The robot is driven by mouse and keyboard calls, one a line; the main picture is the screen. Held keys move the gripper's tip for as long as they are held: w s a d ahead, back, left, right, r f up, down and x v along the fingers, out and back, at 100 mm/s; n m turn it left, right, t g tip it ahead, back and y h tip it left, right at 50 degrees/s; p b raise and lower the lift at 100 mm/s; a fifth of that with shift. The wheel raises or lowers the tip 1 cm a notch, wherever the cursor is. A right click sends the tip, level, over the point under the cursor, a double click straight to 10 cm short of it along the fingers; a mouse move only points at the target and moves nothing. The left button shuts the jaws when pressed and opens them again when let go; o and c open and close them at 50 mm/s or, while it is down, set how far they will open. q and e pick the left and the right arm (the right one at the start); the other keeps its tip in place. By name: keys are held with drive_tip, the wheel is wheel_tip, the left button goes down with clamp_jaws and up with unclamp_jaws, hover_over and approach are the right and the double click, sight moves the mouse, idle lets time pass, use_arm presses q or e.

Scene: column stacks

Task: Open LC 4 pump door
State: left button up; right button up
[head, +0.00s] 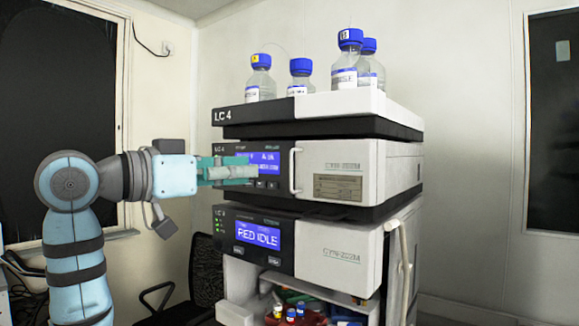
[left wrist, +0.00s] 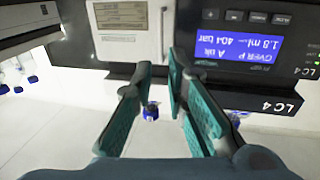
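The LC 4 pump module (head: 247,151) is the middle unit of the stack, with a blue lit display (left wrist: 238,45) that reads upside down in the left wrist view. Its pale door (head: 335,168) appears shut and has a vertical white handle (head: 294,170) at its left edge. The handle (left wrist: 164,32) also shows in the left wrist view, beyond the fingertips. My left gripper (head: 250,172) is in front of the display, left of the handle. In the left wrist view its teal fingers (left wrist: 160,78) are apart with nothing between them. My right gripper is not in view.
Blue-capped bottles (head: 344,68) stand on the tray (head: 310,105) on top of the stack. A lower module (head: 258,236) shows lit text. Small coloured vials (head: 291,314) sit beneath it. A black chair (head: 205,270) stands at left. A pale upright bar (head: 405,250) stands at the lower right.

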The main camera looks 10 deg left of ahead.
sight(291, 167)
use_arm(q)
drive_tip(key=p+x, duration=0.3)
drive_tip(key=x, duration=0.8)
drive_tip(key=shift+w+d+r, duration=0.15)
drive_tip(key=shift+w+d, duration=0.05)
drive_tip(key=shift+w, duration=0.1)
drive_tip(key=shift+a, duration=0.1)
drive_tip(key=shift+w, duration=0.15)
clamp_jaws()
